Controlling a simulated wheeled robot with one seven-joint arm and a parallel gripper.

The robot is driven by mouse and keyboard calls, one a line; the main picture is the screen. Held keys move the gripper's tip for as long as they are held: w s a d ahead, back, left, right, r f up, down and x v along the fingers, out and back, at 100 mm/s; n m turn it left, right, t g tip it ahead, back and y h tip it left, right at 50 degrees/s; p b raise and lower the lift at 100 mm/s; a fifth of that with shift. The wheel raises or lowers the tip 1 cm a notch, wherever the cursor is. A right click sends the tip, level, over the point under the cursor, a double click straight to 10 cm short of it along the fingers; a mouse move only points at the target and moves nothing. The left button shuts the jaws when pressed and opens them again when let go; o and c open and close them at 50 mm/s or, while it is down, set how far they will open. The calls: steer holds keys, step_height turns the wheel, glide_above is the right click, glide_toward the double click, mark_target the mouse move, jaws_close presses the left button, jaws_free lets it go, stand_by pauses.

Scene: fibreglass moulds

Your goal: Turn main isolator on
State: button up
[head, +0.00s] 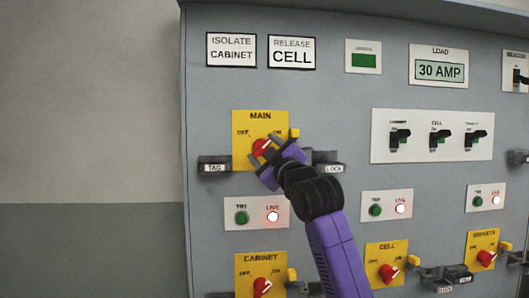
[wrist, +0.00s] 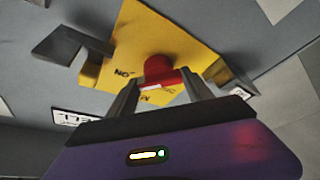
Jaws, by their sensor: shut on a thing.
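The main isolator is a yellow plate (head: 242,118) marked MAIN, OFF and ON, with a red knob (head: 261,146) at its middle, on a grey panel in the head view. My gripper (head: 265,149) reaches up to it from the lower right and is shut on the red knob. In the wrist view the red knob (wrist: 160,70) sits between the two grey fingers of my gripper (wrist: 161,82), in front of the yellow plate (wrist: 135,35). The fingers partly hide the knob, and I cannot tell its exact setting.
Dark TAG (head: 214,165) and LOCK (head: 331,168) holders flank the plate. CABINET (head: 262,286) and CELL (head: 388,272) red knobs sit lower. Bare wall lies left.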

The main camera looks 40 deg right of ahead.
steer(key=shift+f, duration=0.15)
steer(key=o, duration=1.4)
steer(key=shift+c, duration=0.2)
steer(key=shift+s, duration=0.1)
steer(key=b+v, duration=0.1)
steer(key=v, duration=0.6)
steer(key=shift+s, duration=0.3)
steer(key=shift+a, duration=0.1)
